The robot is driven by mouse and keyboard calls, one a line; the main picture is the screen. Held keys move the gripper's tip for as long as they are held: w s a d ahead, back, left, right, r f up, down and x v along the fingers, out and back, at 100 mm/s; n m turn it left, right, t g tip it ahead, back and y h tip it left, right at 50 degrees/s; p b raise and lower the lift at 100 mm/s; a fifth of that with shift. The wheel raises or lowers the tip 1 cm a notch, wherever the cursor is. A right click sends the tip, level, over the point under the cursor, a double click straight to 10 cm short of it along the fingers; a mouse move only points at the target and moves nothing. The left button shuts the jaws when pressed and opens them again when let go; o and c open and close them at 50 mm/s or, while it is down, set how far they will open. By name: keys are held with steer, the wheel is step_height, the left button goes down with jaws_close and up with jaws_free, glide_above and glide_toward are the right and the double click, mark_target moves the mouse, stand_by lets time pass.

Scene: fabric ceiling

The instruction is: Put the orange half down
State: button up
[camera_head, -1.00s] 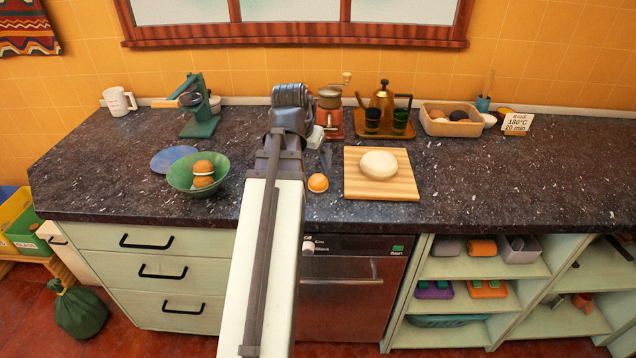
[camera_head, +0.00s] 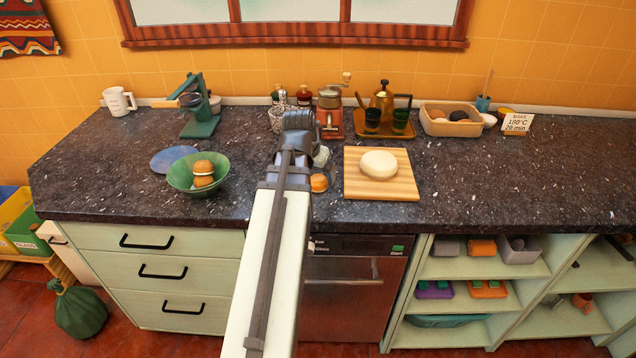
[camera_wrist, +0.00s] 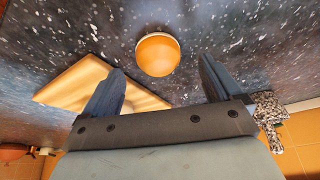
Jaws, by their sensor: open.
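The orange half (camera_head: 319,184) rests on the dark speckled counter, just left of the wooden board, partly covered by my arm in the head view. In the wrist view the whole orange half (camera_wrist: 157,55) shows, dome towards the camera with a pale rim. My gripper (camera_wrist: 162,66) is open and empty. Its two fingers are spread wide, with the orange half seen between and just beyond their tips. I cannot tell the exact gap. In the head view my arm's end hides most of the gripper.
The wooden board (camera_head: 352,190) with a pale round dough (camera_head: 378,164) lies to the right. A green bowl (camera_head: 177,176) with orange-coloured pieces stands left, by a blue disc (camera_head: 172,157). A grinder (camera_head: 330,112) and a tray with a brass pot (camera_head: 382,101) stand behind.

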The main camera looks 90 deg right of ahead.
mark_target(317, 178)
steer(key=shift+x, duration=1.7)
steer(key=c, duration=1.2)
steer(key=shift+r, duration=0.1)
steer(key=shift+c, duration=0.2)
